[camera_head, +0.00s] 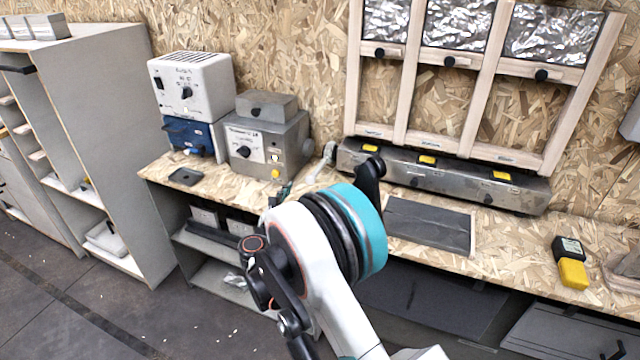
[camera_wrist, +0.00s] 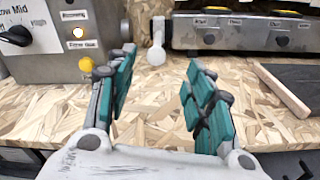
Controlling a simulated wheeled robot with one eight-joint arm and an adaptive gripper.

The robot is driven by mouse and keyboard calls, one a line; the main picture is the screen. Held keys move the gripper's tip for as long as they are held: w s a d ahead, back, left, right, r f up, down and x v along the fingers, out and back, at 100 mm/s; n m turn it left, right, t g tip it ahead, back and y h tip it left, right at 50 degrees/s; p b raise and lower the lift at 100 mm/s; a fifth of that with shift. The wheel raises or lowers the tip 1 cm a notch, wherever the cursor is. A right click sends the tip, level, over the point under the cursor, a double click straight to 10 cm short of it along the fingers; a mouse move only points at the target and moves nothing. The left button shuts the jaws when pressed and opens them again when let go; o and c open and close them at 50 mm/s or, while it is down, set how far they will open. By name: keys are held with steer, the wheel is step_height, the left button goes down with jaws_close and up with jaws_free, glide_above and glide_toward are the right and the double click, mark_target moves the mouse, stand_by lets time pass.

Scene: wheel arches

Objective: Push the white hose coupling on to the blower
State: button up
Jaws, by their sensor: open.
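The white hose coupling (camera_wrist: 157,54) is at the back of the bench in the wrist view, a pale rounded piece with a narrower part behind it. It also shows in the head view (camera_head: 328,153), just right of a grey metal box (camera_head: 262,142) with a dial and labels, which looks like the blower. That box fills the upper left of the wrist view (camera_wrist: 50,55). My gripper (camera_wrist: 160,72) is open and empty, its teal-padded fingers either side of the coupling in the picture, with the coupling beyond them. In the head view my arm hides most of the gripper.
A long metal unit (camera_head: 440,180) with yellow switches runs along the wall, right of the coupling. A dark mat (camera_head: 430,225) lies before it. A white-and-blue device (camera_head: 190,100) stands left of the box. A yellow-and-black device (camera_head: 571,262) lies far right.

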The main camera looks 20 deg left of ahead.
mark_target(309, 181)
steer(key=shift+n, duration=0.4)
steer(key=w+b, duration=0.1)
steer(key=w, duration=0.3)
steer(key=w+f+b, duration=0.1)
steer(key=w+b, duration=0.1)
steer(key=w, duration=0.2)
steer(key=w+f+b, duration=0.1)
steer(key=w, duration=0.3)
steer(key=shift+w+d+f, duration=0.1)
steer(key=shift+w, duration=0.2)
jaws_close()
